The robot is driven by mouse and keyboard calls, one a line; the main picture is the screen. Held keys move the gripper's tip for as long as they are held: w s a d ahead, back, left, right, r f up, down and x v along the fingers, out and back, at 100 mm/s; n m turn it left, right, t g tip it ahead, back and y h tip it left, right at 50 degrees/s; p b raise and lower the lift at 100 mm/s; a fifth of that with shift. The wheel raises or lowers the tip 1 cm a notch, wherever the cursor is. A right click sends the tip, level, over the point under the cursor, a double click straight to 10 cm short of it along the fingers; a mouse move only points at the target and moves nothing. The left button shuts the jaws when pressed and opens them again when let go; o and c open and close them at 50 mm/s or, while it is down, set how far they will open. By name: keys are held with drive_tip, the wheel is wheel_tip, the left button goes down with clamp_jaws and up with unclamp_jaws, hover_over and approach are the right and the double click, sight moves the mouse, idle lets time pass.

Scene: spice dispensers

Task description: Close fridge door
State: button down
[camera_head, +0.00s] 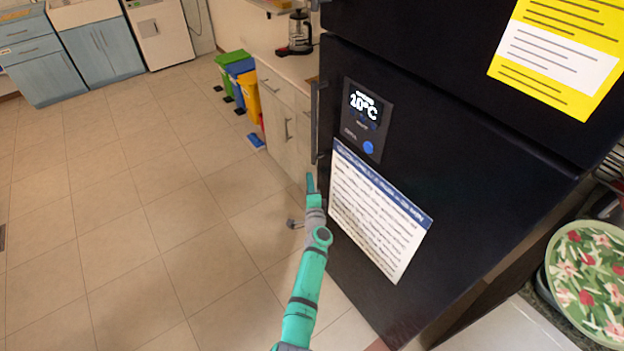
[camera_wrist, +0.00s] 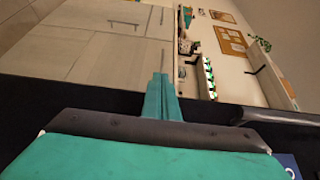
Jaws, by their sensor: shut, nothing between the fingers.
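The black fridge (camera_head: 480,200) fills the right half of the head view, with a lower door and an upper door (camera_head: 420,40). A dark vertical handle (camera_head: 316,120) is at the lower door's left edge. I cannot tell whether either door stands ajar. My gripper (camera_head: 310,183) is just below the handle, beside the lower door's left edge; contact cannot be told. In the wrist view my gripper (camera_wrist: 160,98) is shut and empty, with its fingertips together. Black fridge surface (camera_wrist: 25,115) lies behind it, and the handle (camera_wrist: 275,116) shows at right.
A white notice (camera_head: 375,215) and a temperature display (camera_head: 365,115) are on the lower door. A counter with drawers (camera_head: 285,120) stands left of the fridge. Coloured bins (camera_head: 238,75) stand beyond. The tiled floor (camera_head: 130,220) at left is clear. A floral plate (camera_head: 590,280) is at right.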

drive_tip(key=s+a, duration=0.7)
drive_tip(key=a, duration=0.2)
drive_tip(key=shift+s+a, duration=0.2)
drive_tip(key=s+d+f+n+g+h, duration=0.1)
drive_tip(key=s+d+f+n, duration=0.3)
drive_tip(key=s+d, duration=0.85)
drive_tip(key=s+d+f+n+h, duration=0.25)
drive_tip(key=s+d+n, duration=0.25)
drive_tip(key=s+d, duration=0.7)
drive_tip(key=s+a+r+n, duration=0.1)
drive_tip(key=s+a+n, duration=0.1)
drive_tip(key=s, duration=1)
drive_tip(key=s+a+r+n, duration=0.2)
drive_tip(key=s+a+r, duration=0.1)
drive_tip(key=s+r, duration=0.5)
drive_tip(key=s+a+r+n+g, duration=0.1)
drive_tip(key=s+a+r+n, duration=0.1)
drive_tip(key=s+r, duration=0.5)
drive_tip(key=s+a, duration=0.1)
drive_tip(key=s, duration=0.5)
drive_tip(key=shift+s+r+n, duration=0.35)
drive_tip(key=shift+r+n, duration=0.05)
